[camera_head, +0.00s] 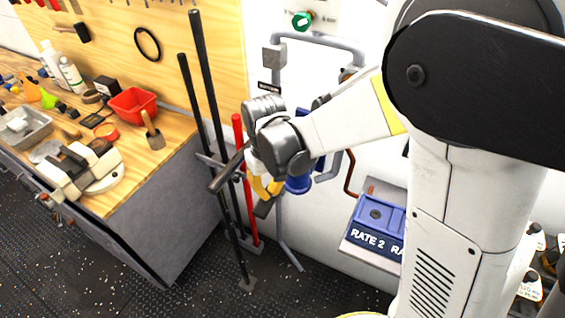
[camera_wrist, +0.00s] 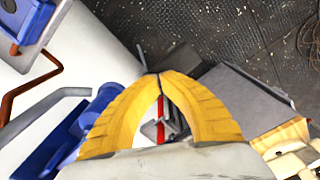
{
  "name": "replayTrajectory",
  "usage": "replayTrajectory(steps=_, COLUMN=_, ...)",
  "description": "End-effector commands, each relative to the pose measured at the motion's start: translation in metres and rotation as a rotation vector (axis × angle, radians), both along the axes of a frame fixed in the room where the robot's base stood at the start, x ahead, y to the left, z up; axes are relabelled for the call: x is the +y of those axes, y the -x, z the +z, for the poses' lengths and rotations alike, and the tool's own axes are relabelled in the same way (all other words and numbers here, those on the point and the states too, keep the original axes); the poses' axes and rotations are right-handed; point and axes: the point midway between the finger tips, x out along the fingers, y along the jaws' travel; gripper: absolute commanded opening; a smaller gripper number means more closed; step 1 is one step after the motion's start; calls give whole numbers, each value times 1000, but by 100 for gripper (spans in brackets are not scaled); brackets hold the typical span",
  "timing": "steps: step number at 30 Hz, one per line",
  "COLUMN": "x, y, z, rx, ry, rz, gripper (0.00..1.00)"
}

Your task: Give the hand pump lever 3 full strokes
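My gripper (camera_head: 268,197) is in front of the white wall, with its yellow fingers pointing down. In the wrist view the yellow fingertips of my gripper (camera_wrist: 158,75) meet, and nothing clear shows held between them. The blue pump body (camera_head: 299,183) stands just right of and behind the fingers, partly hidden by my wrist; it also shows left of the fingers in the wrist view (camera_wrist: 98,108). A dark grey bar (camera_head: 229,170) slants down to the left beside my wrist. I cannot tell whether it is the pump lever.
Dark poles (camera_head: 206,75) and a red bar (camera_head: 246,185) stand upright left of my gripper. A wooden workbench (camera_head: 150,175) with tools and a red bin (camera_head: 133,105) is further left. A blue tray (camera_head: 376,215) is at lower right. Dark floor lies below.

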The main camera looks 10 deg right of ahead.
Motion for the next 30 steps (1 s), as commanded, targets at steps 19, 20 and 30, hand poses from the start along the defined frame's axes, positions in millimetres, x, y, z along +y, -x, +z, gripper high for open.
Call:
replayTrajectory(steps=19, x=0, y=1, z=33, rx=0, ry=-1, rz=1, gripper=0)
replayTrajectory(steps=20, x=0, y=0, z=37, rx=0, ry=-1, rz=1, gripper=0)
replayTrajectory(steps=30, x=0, y=1, z=82, rx=0, ry=-1, rz=1, gripper=0)
